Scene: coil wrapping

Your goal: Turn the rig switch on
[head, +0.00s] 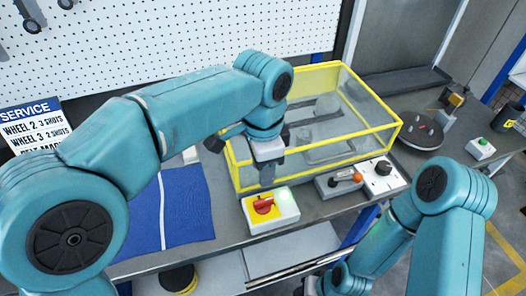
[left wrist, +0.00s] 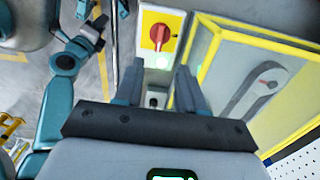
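The rig switch (head: 270,209) is a white box with a yellow plate and a red rotary knob, at the front edge of the bench. A pale green glow shows on its right side in the head view. My left gripper (head: 267,176) is just above and behind the switch, pointing down. In the left wrist view its fingers (left wrist: 158,82) are apart with nothing between them, and the red knob (left wrist: 159,36) lies beyond the fingertips, not touched. My right arm is at the lower right; its gripper is not clear enough to judge.
A yellow-framed clear enclosure (head: 318,163) stands right behind the switch. A grey control box (head: 341,183) with an orange-tipped lever and a dial box (head: 382,179) sit to its right. A blue mat (head: 190,215) lies left. A round dark plate (head: 418,130) is farther right.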

